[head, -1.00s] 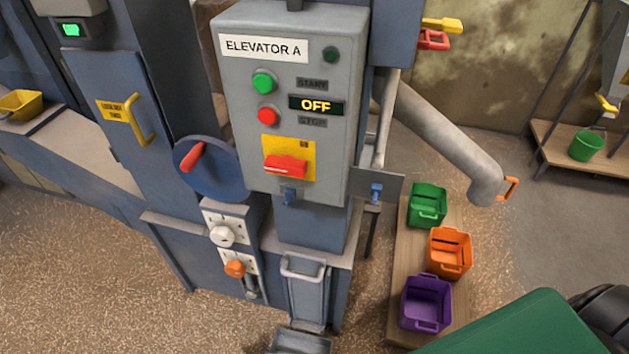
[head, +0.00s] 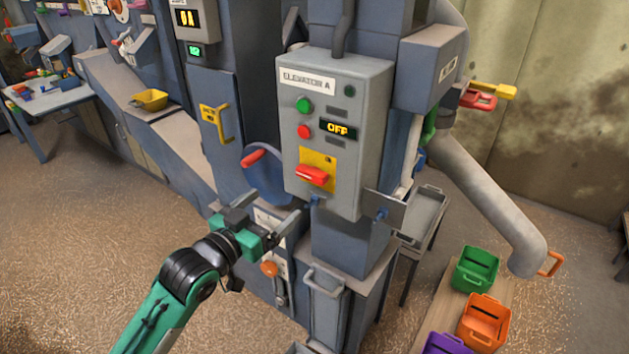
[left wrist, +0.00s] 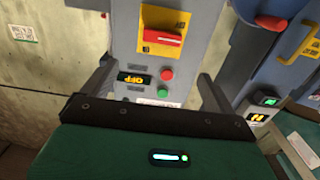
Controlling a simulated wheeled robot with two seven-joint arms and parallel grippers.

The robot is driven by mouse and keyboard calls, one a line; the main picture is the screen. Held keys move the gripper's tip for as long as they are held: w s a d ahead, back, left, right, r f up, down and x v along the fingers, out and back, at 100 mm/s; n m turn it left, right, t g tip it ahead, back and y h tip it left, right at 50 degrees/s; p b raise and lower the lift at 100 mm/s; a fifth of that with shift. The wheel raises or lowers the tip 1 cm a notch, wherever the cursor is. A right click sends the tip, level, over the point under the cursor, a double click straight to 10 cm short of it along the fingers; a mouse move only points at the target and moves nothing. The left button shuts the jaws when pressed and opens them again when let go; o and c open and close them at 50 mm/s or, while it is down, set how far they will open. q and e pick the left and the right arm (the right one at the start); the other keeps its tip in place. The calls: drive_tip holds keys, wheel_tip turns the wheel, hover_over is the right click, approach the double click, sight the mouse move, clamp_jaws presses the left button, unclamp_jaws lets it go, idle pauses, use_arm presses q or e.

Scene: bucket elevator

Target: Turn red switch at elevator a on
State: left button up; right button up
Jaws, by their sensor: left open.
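The grey control box (head: 345,120) labelled ELEVATOR A stands in the middle of the head view. Its red switch (head: 313,175) lies roughly crosswise on a yellow plate (head: 318,158), low on the box front. The display (head: 338,129) reads OFF. My left gripper (head: 268,208) is open and empty, below and left of the switch and apart from it. In the left wrist view the box appears upside down, with the red switch (left wrist: 162,38) beyond and between the spread fingers. My right gripper is not in view.
A green button (head: 304,105) and red button (head: 305,131) sit above the switch. A blue disc with a red handle (head: 253,158) is close to the left gripper. An orange knob (head: 269,268) is below. Green (head: 475,269) and orange (head: 483,322) bins stand right.

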sight(309, 175)
use_arm(q)
drive_tip(key=p+x, duration=0.3)
drive_tip(key=x, duration=1)
drive_tip(key=shift+w+f, duration=0.1)
drive_tip(key=shift+w, duration=0.15)
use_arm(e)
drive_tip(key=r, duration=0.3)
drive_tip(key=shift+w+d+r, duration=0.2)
use_arm(q)
drive_tip(key=c, duration=1)
